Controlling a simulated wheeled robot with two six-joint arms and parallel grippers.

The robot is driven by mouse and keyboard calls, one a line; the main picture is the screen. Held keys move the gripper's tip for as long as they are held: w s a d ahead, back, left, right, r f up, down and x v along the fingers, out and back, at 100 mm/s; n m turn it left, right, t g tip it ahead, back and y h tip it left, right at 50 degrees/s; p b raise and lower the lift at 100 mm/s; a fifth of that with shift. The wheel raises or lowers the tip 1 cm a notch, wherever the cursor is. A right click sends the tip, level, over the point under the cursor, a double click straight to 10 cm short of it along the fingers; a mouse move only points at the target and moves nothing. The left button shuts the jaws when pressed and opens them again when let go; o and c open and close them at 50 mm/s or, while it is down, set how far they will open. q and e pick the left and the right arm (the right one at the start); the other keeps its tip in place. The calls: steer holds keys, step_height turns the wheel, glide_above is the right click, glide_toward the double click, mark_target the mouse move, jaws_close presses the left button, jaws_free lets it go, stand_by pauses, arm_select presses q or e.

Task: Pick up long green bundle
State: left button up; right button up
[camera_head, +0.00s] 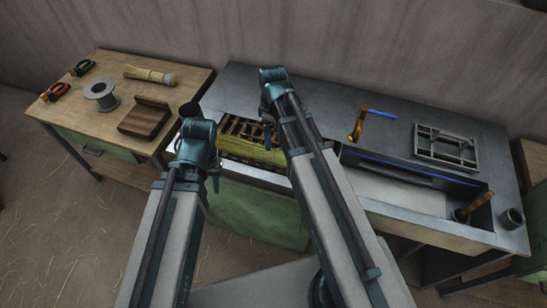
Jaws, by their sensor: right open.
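A long yellow-green bundle (252,154) lies in the front part of a bin set in the metal workbench, between my two arms. My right arm covers its right end, and my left arm stands close to its left end. My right gripper (268,137) hangs just above or behind the bundle, mostly hidden by its own arm; it is open. My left gripper (215,183) is lower, left of the bundle by the bench's front edge. Its jaws are too small and covered to read. I see no contact with the bundle.
The metal bench (330,97) holds a blue-handled tool (378,114), a metal frame (446,147), a long trough (400,190) and a dark cup (512,218).

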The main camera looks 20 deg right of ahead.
mark_target(274, 153)
step_height(274, 153, down, 7)
steer(key=b, duration=0.6)
steer(key=shift+f, duration=0.2)
steer(key=f+b, duration=0.1)
steer(key=b, duration=0.1)
steer(key=f+b, duration=0.1)
steer(key=f, duration=0.1)
steer(key=f+b, duration=0.2)
steer(key=shift+w+d+f+b, duration=0.1)
steer(key=shift+w+d+b, duration=0.05)
steer(key=shift+d+b, duration=0.2)
steer(key=shift+c, duration=0.2)
steer(key=c, duration=1.5)
steer(key=shift+o, duration=0.2)
steer(key=shift+r, duration=0.25)
